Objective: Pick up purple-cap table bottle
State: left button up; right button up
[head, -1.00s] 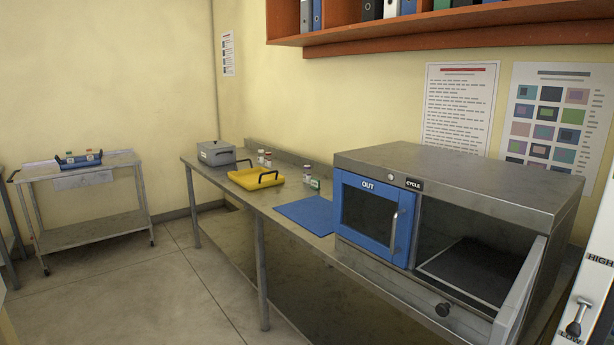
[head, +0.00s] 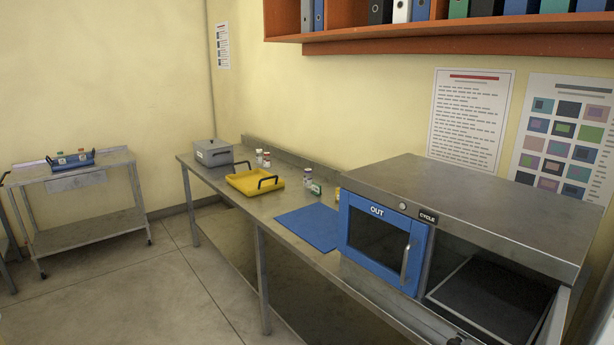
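A small bottle with a purplish cap (head: 308,173) stands upright on the steel bench, behind the blue mat and left of the incubator. It is too small for me to be sure of the cap colour. A small item with a green label (head: 316,188) is just in front of it. Two more small bottles with reddish caps (head: 266,160) stand farther left, behind the yellow tray. Neither of my grippers is in view.
The steel bench (head: 262,208) holds a grey box (head: 213,153), a yellow tray (head: 247,184), a blue mat (head: 308,226) and the incubator (head: 470,205) with its blue OUT door (head: 376,246). A trolley (head: 80,180) with a blue rack stands left. The floor (head: 175,290) before the bench is clear.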

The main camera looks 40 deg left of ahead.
aim_at(308, 175)
jog(key=i+j, duration=0.15)
jog(key=j, duration=0.2)
jog(key=i+j, duration=0.15)
jog(key=j, duration=0.2)
jog(key=i+j, duration=0.2)
jog(key=j, duration=0.15)
jog(key=i+j+z, duration=0.1)
jog(key=j, duration=0.3)
jog(key=i+j, duration=0.2)
jog(key=j, duration=0.15)
jog(key=i+j, duration=0.15)
jog(key=j, duration=0.2)
